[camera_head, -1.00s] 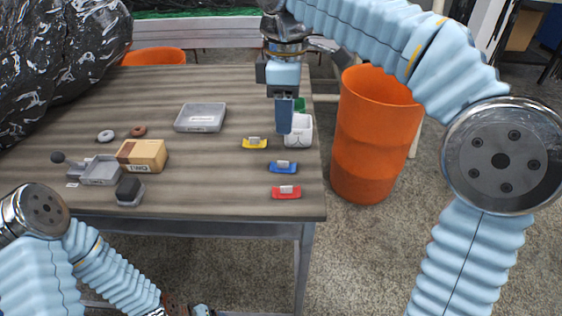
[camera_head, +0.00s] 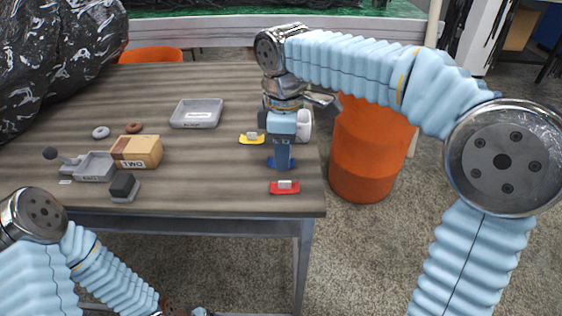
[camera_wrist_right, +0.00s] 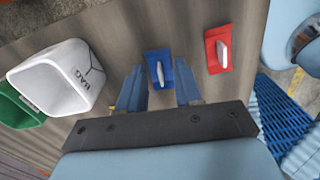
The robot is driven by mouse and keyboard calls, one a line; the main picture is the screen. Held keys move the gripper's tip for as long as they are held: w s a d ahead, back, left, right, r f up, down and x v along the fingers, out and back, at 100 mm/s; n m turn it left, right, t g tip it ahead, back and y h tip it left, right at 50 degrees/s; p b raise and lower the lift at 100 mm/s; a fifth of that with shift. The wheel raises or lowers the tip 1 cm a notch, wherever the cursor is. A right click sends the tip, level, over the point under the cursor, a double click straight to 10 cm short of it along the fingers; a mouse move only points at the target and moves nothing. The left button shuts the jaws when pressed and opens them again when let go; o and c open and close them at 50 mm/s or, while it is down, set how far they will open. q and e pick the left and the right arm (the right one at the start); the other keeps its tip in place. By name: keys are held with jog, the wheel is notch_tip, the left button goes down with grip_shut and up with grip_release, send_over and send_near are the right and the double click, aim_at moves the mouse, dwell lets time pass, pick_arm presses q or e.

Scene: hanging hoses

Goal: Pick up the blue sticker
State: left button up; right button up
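The blue sticker, a blue pad with a pale raised tab, lies on the table. It shows clearly in the right wrist view (camera_wrist_right: 159,66); in the head view my right gripper mostly covers it, with a blue edge (camera_head: 292,164) showing. My right gripper (camera_head: 281,165) points down over it. In the right wrist view (camera_wrist_right: 159,92) its two fingers are apart, one on each side of the sticker, with nothing held. How high the fingertips are above the table is hard to tell.
A red sticker (camera_head: 284,187) lies nearer the table's front edge, a yellow one (camera_head: 252,139) farther back. A white container (camera_wrist_right: 62,80) and a green one (camera_wrist_right: 20,108) stand close by. An orange barrel (camera_head: 370,165) is beyond the right edge. A grey tray (camera_head: 196,112) lies farther left.

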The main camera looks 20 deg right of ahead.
grip_shut()
jog(key=shift+r, duration=0.1)
